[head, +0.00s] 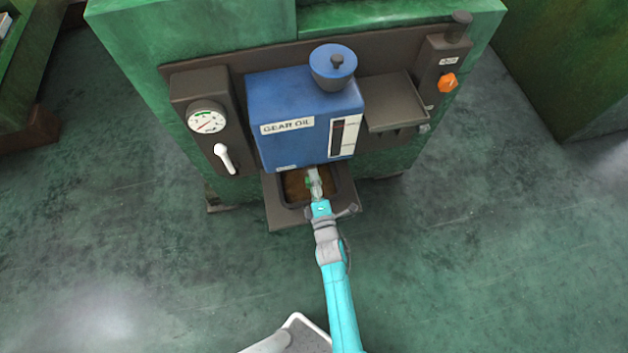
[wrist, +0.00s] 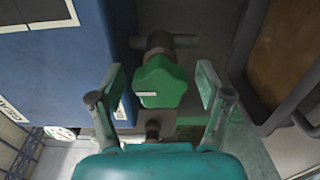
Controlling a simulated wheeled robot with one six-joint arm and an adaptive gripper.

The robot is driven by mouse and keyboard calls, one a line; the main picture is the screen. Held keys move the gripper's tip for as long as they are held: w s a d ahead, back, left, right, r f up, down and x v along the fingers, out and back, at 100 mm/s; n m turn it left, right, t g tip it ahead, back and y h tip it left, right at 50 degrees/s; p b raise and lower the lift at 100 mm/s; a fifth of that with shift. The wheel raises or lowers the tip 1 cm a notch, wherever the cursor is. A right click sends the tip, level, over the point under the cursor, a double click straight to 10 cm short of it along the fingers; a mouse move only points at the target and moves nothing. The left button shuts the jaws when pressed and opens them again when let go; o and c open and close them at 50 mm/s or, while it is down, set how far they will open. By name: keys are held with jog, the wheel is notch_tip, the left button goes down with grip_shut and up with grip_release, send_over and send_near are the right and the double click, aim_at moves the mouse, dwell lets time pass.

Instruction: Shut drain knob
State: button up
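The drain knob is a green lobed knob (wrist: 162,82) with a short white mark, on a dark pipe fitting (wrist: 160,45) beside the blue gear oil tank. In the wrist view it lies between the two fingers of my gripper (wrist: 160,88), which is open with a gap on each side of the knob. In the head view my gripper (head: 315,183) is just below the front of the blue tank (head: 305,112), over the drip tray. There the knob is mostly hidden; only a bit of green shows beside the fingers.
A drip tray (head: 282,216) with brown contents lies under the tank. A gauge panel with a white lever (head: 224,158) stands at the left. A dark shelf (head: 397,108) and an orange knob (head: 448,83) are at the right. The green floor in front is clear.

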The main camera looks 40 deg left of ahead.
jog(key=v, duration=1.2)
dwell(0.5)
